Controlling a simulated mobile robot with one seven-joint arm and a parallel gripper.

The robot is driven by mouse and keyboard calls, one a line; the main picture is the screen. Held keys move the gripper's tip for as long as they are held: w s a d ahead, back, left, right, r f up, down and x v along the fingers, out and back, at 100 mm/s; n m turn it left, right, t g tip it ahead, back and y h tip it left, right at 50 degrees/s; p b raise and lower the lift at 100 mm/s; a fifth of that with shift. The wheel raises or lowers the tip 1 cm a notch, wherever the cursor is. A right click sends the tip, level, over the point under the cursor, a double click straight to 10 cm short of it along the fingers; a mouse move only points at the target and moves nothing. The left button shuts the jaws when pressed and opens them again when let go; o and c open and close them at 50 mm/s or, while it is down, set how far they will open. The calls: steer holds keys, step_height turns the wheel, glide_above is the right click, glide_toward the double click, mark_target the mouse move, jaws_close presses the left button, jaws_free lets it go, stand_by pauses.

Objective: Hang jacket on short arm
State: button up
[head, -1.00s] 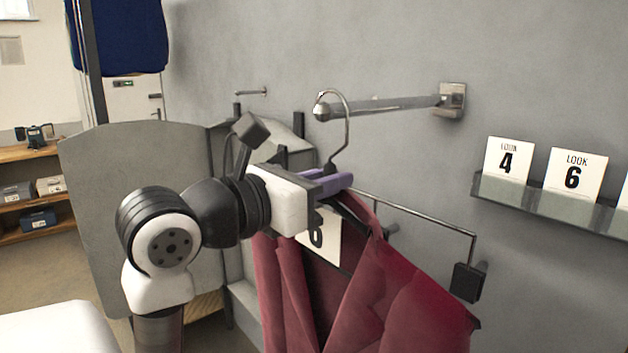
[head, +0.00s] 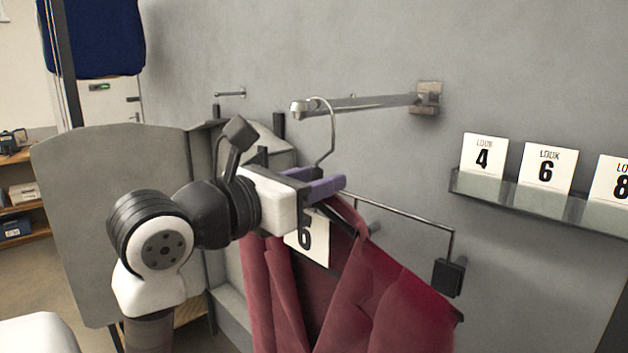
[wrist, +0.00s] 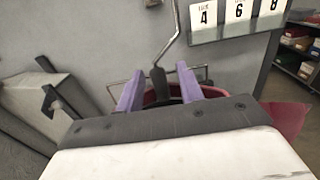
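The maroon jacket (head: 395,300) hangs on a dark hanger with a metal hook (head: 332,140) and a number 6 card. The hook's curved top loops over the metal wall arm (head: 370,103), behind its rounded end; I cannot tell whether it bears the weight. My gripper (head: 328,186) has purple fingers at the hanger's neck, below the wall arm. In the wrist view the fingers (wrist: 158,88) stand apart on either side of the dark hanger neck (wrist: 158,77), with a gap visible at each side. Part of the collar shows between and below them.
A shelf with number cards (head: 545,198) is on the wall at right. A thin lower rail (head: 410,213) with a black block (head: 448,277) runs behind the jacket. A small peg (head: 230,94) and a grey panel (head: 100,220) are at left.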

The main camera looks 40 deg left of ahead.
steer(key=shift+f, duration=0.15)
steer(key=shift+s+a+b, duration=0.1)
steer(key=shift+s+b, duration=0.2)
steer(key=shift+s, duration=0.15)
steer(key=shift+s+a+b, duration=0.15)
steer(key=shift+s+b, duration=0.55)
steer(key=shift+s, duration=1.45)
steer(key=shift+s+a+b, duration=0.15)
steer(key=shift+s+b, duration=0.6)
steer(key=shift+s, duration=1.35)
steer(key=shift+s+a+b, duration=0.15)
steer(key=shift+s+b, duration=0.55)
steer(key=shift+s, duration=1.45)
